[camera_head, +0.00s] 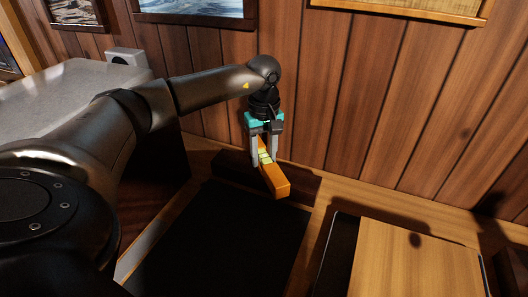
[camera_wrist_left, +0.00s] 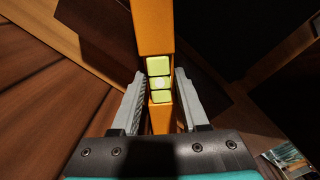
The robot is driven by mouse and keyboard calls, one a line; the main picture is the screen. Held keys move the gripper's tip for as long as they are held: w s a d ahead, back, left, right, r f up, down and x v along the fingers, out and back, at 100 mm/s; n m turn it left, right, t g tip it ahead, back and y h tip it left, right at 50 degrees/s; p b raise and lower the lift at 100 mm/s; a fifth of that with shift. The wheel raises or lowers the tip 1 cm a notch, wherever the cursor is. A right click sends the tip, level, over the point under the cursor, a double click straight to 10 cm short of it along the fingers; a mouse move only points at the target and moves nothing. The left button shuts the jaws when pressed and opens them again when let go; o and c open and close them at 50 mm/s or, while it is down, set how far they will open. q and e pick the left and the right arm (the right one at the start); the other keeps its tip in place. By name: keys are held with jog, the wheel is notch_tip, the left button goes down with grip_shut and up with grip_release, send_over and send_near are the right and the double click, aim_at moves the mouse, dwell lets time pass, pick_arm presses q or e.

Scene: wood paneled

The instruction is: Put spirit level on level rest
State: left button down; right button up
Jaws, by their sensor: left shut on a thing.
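The spirit level is an orange bar (camera_head: 275,182) with a yellow-green vial window near its middle. My left gripper (camera_head: 264,160) is shut on it and points down, with a grey finger on each side. The level also shows in the left wrist view (camera_wrist_left: 153,28), running away between the fingers of the left gripper (camera_wrist_left: 160,108), with the vial between them. It appears held above the surface. A dark reddish-brown block (camera_head: 302,186) lies behind and below the level, by the wall; it may be the level rest, but I cannot tell for sure. My right gripper is out of view.
A black mat-like area (camera_head: 215,245) lies in front of the level. A light wooden board (camera_head: 415,262) stands at the right. A grey-topped surface (camera_head: 50,100) is at the left, with a small pale box (camera_head: 127,57). A wood-panelled wall (camera_head: 350,95) closes off the back.

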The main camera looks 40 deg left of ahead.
pick_arm(q)
jog(key=shift+f, duration=0.4)
dwell(0.3)
grip_release()
dwell(0.4)
notch_tip(320, 180, up, 15)
jog(key=shift+r+p, duration=0.15)
jog(key=shift+p, duration=0.7)
